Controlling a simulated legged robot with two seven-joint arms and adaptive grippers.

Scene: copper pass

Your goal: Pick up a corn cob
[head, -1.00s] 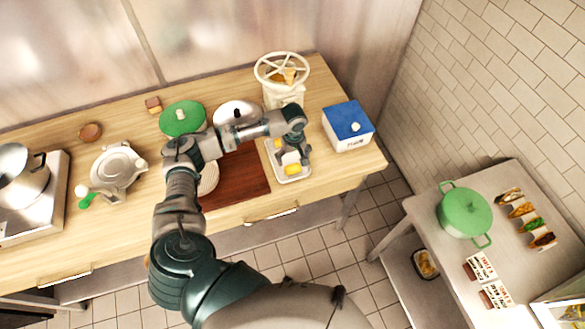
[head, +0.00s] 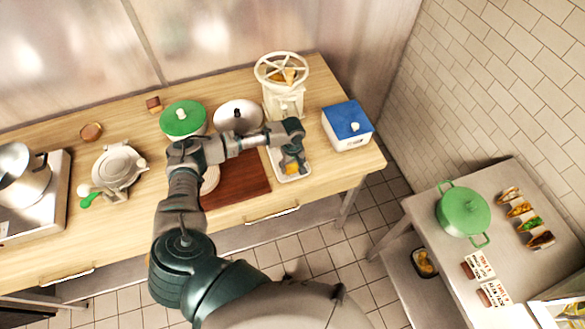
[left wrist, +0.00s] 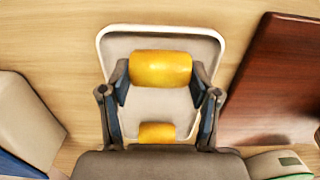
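In the left wrist view, a yellow corn cob (left wrist: 160,70) lies crosswise in a pale tray (left wrist: 112,47). A second corn cob (left wrist: 157,132) lies in the same tray, nearer my palm. My left gripper (left wrist: 161,72) has its two fingers spread, one at each end of the first cob; whether the pads touch it is unclear. In the head view, my left gripper (head: 292,163) points down into the tray (head: 294,178) and largely hides the cobs. My right gripper is not in view.
A dark red cutting board (head: 240,180) lies left of the tray. A blue-lidded white box (head: 348,125) stands to the right, and a cream wheel-topped machine (head: 283,85) behind. A green lid (head: 183,118) and a silver lid (head: 238,114) are farther left.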

